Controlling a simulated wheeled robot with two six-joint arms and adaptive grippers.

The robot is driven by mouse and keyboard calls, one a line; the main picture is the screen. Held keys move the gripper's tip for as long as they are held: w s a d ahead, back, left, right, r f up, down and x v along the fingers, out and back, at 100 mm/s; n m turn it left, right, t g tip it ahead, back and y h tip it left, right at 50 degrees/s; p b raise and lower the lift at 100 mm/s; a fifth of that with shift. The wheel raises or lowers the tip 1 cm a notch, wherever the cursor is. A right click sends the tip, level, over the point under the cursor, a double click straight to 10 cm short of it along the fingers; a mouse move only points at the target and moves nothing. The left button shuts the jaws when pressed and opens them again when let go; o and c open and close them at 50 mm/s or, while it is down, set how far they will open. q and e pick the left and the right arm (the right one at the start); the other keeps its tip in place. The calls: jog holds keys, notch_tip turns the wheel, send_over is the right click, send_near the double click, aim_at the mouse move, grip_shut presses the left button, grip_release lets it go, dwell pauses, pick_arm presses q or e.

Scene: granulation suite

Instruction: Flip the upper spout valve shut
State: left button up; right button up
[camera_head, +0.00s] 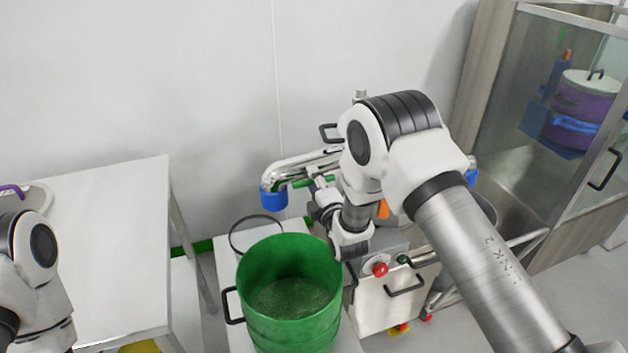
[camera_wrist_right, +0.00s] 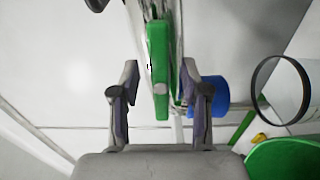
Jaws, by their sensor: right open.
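The spout is a shiny metal pipe (camera_head: 300,164) with a blue end (camera_head: 273,199), left of my right arm in the head view. A green valve lever (camera_head: 301,184) lies along it, partly hidden by my right gripper (camera_head: 316,179). In the right wrist view the green lever (camera_wrist_right: 158,75) stands between the two fingers of my open right gripper (camera_wrist_right: 161,90), with a gap on each side. The blue spout end (camera_wrist_right: 209,96) shows behind the right finger. My left arm is at the left edge; its gripper is out of the picture.
A green bucket (camera_head: 290,262) with dark handles stands below the spout. Right of it is a machine panel with a red button (camera_head: 380,269). A white table (camera_head: 105,245) is at left, and a glass-fronted cabinet (camera_head: 545,110) at right. The wall is close behind the spout.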

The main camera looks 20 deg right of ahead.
grip_shut()
jog(key=shift+m, duration=0.3)
jog(key=m+b, duration=0.1)
jog(key=m, duration=0.2)
jog(key=shift+f+b, duration=0.1)
jog(key=shift+b, duration=0.2)
jog(key=m+b, duration=0.1)
jog(key=m, duration=0.3)
jog(key=shift+m, duration=0.4)
jog(key=m+b, duration=0.1)
jog(key=m, duration=0.3)
jog(key=shift+m, duration=0.3)
jog(key=m+b, duration=0.1)
jog(key=m, duration=0.3)
jog(key=shift+m, duration=0.4)
